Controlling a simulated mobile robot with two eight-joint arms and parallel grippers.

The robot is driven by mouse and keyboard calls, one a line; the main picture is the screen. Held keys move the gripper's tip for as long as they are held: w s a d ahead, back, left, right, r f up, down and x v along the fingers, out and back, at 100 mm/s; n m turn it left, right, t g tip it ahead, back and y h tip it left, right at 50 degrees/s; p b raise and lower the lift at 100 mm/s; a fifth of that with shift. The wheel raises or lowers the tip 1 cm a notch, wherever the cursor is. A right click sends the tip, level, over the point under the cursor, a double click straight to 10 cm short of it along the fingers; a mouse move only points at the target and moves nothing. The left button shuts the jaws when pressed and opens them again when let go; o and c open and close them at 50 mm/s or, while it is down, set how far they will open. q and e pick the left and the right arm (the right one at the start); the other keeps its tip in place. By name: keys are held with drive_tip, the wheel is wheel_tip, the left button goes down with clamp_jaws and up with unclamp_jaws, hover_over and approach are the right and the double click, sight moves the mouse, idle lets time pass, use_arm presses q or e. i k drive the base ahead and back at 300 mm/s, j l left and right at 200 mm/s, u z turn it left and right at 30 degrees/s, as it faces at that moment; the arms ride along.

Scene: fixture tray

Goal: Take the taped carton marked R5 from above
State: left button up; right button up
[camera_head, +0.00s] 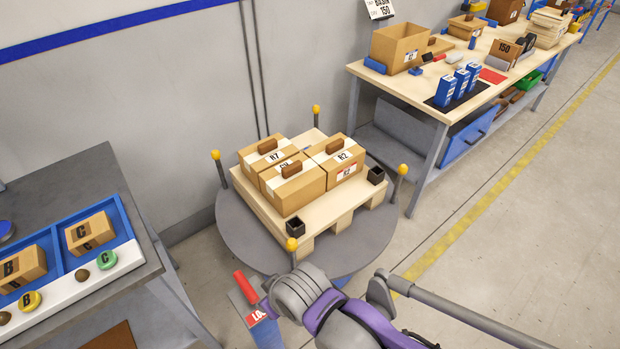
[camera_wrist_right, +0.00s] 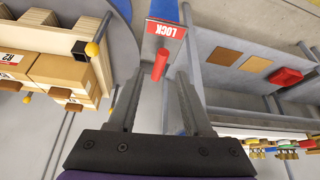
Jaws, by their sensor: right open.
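Three taped cartons with brown grips on top sit together on a wooden pallet (camera_head: 350,200). One carton (camera_head: 250,168) is marked R7 and another (camera_head: 341,172) R2. The front carton (camera_head: 300,198) has its top label mostly covered by its grip, so I cannot read it. No R5 marking is legible. Cartons also show at the left of the right wrist view (camera_wrist_right: 60,70). My right gripper (camera_wrist_right: 160,88) is open; a red handle (camera_wrist_right: 160,65) beside a LOCK plate shows ahead between its fingers. My left gripper is out of view.
The pallet stands on a round grey turntable (camera_head: 240,240) with yellow-topped posts (camera_head: 292,244) around it and small black cups (camera_head: 295,226) on the pallet. A bench with a blue tray (camera_head: 133,235) is left; a loaded workbench (camera_head: 364,72) is back right.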

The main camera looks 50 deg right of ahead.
sight(291, 185)
drive_tip(key=z, duration=1.45)
drive_tip(key=l, duration=0.5)
drive_tip(key=i+l, duration=0.1)
drive_tip(key=l, duration=0.45)
drive_tip(key=i+l, duration=0.3)
drive_tip(key=i, duration=0.25)
drive_tip(key=i+l+u, duration=0.15)
drive_tip(key=i, duration=0.75)
